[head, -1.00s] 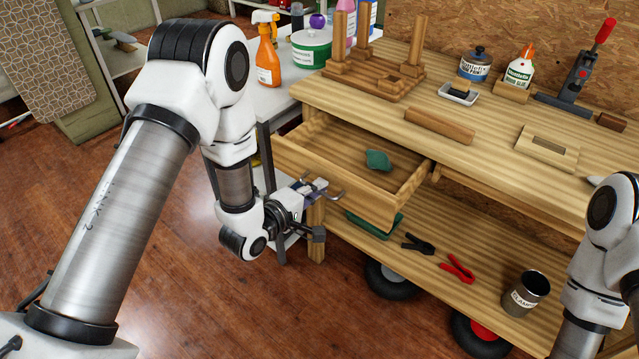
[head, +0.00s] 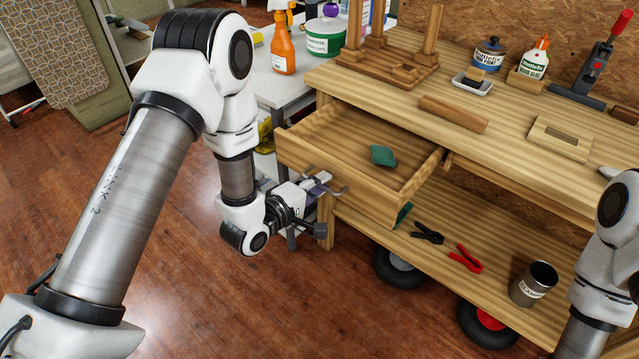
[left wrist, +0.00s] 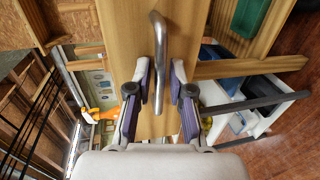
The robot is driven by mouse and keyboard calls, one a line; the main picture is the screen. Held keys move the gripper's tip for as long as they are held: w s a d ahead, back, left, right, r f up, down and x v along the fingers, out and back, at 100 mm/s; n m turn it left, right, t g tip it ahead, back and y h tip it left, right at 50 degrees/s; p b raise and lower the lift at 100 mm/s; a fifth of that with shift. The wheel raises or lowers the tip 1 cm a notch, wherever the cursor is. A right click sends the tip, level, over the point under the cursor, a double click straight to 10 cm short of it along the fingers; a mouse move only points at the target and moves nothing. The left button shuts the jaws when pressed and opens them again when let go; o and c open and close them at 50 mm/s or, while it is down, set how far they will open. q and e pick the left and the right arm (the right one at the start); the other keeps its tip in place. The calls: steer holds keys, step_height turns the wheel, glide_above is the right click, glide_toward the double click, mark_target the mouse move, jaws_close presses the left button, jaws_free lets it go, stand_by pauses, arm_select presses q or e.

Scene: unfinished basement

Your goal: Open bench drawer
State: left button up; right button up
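The wooden bench drawer (head: 345,188) is pulled well out of the bench (head: 375,90), so its inside shows. A green lump (head: 383,155) lies in it. The metal bar handle (head: 338,190) is on the drawer's front. My left gripper (head: 318,181) is at this handle. In the left wrist view the handle (left wrist: 159,50) runs between the two purple-and-grey fingers (left wrist: 162,85), which are brought close around it. Exact finger contact is hard to see. The drawer front (left wrist: 125,30) is just beyond the fingers. My right gripper is out of view; only part of that arm shows at the right.
The bench top holds a wooden block (head: 453,113), a blue-labelled can (head: 488,57) and a glue bottle (head: 535,60). The lower shelf holds black and red clamps (head: 466,258) and a metal can (head: 533,283). A white table (head: 275,90) stands left of the bench. Floor before the drawer is clear.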

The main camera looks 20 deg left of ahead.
arm_select(q)
steer(key=v, duration=0.7)
steer(key=shift+s, duration=0.25)
steer(key=s+a+f+m+g+y+p, duration=0.1)
steer(key=s+f+m+g+p, duration=0.3)
steer(key=s, duration=0.8)
steer(key=s+a+f+m+g+y+p, duration=0.2)
steer(key=s+f+m+g+y+p, duration=0.2)
steer(key=s+f+m+g, duration=0.5)
steer(key=s+f+g, duration=0.1)
steer(key=s, duration=0.2)
steer(key=shift+a+m+g+p, duration=0.2)
steer(key=shift+m+g+p, duration=0.1)
steer(key=shift+p, duration=0.05)
